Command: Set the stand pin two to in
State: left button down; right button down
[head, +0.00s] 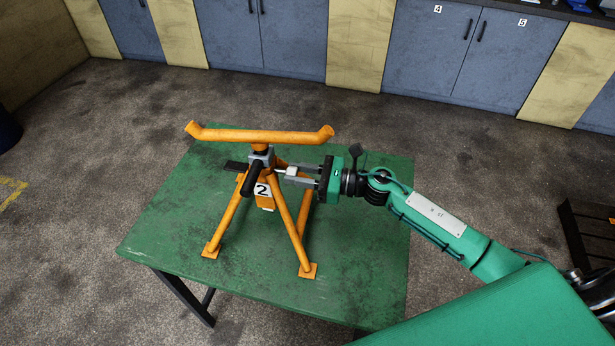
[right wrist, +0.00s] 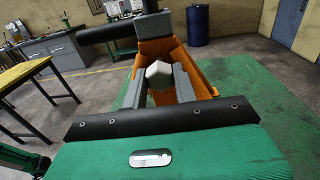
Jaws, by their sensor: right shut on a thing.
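The orange stand (head: 284,207) stands upright on the green table, with a wide top bar (head: 262,136) and splayed legs. A white plate marked 2 (head: 262,190) is on its front. A grey collar with a black handle (head: 252,180) sits below the top bar. The pale pin (head: 287,171) points out from the right side of the collar. My right gripper (head: 292,175) is at the stand's right side, its fingers shut on the pin. In the right wrist view the pin's pale faceted end (right wrist: 159,76) shows between the fingers. How deep the pin sits is hidden. My left gripper is not in view.
The green table (head: 170,235) has bare room left and in front of the stand. Blue cabinets (head: 420,50) line the far wall. A dark rack (head: 585,235) stands on the floor at right.

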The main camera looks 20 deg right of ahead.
jog(key=c, duration=1.1)
grip_release()
jog(key=shift+a, duration=0.1)
jog(key=b+v, duration=0.6)
jog(key=v, duration=0.7)
jog(key=shift+s+d, duration=0.2)
jog(key=shift+d, duration=0.1)
jog(key=shift+d, duration=0.1)
